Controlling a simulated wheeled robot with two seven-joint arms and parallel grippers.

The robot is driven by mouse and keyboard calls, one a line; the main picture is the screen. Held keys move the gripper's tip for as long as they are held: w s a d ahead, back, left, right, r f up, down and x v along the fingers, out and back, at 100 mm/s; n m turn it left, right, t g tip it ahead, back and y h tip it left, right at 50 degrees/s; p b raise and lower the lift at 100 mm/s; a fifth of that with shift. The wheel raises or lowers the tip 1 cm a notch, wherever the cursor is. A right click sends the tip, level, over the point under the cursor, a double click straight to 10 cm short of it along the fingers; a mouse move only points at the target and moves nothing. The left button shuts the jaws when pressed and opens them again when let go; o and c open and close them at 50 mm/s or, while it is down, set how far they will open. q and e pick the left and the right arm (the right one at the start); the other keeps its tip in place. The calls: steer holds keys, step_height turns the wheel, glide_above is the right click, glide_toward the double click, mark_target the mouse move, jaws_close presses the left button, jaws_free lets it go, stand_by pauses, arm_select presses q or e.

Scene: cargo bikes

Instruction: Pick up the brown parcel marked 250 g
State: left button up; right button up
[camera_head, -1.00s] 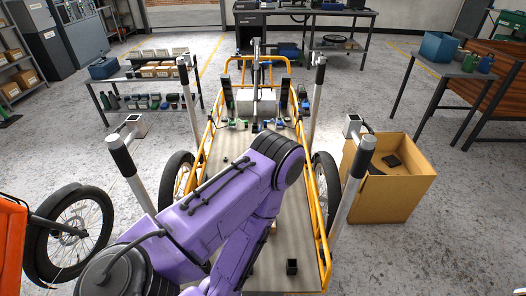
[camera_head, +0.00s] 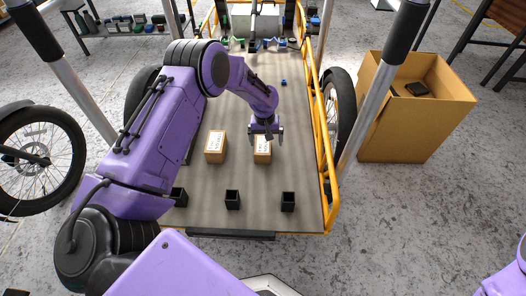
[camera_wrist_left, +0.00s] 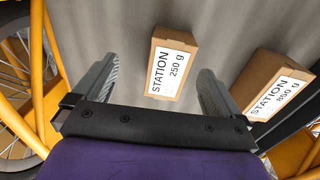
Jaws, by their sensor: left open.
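The brown parcel marked 250 g (camera_wrist_left: 172,66) shows in the left wrist view, its white label facing me. It lies on the cargo bed, ahead of and between the two fingers of my left gripper (camera_wrist_left: 160,70). In the head view the same parcel (camera_head: 262,154) is on the right of two, with my left gripper (camera_head: 266,131) just above it, hiding its far part. The left gripper is open and empty. A second brown parcel, marked 850 g (camera_wrist_left: 277,84), lies to the right in the wrist view and to the left in the head view (camera_head: 215,146). My right gripper is out of view.
Small black open holders (camera_head: 232,199) stand along the bed's near edge. A yellow rail (camera_head: 325,150) and upright posts flank the bed. A cardboard box (camera_head: 410,125) stands on the floor at the right. The bed's middle right is mostly clear.

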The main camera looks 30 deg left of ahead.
mark_target(263, 144)
arm_select(q)
steer(key=w+a, duration=0.1)
steer(key=a+r+b, duration=0.1)
steer(key=shift+w+a, duration=0.3)
steer(key=shift+w, duration=0.1)
step_height(263, 144, down, 10)
steer(key=b, duration=0.4)
steer(key=shift+w+a, duration=0.15)
steer(key=shift+r, duration=0.1)
arm_select(e)
step_height(263, 144, down, 7)
arm_select(q)
steer(key=c, duration=1.2)
arm_select(e)
steer(key=shift+s, duration=0.1)
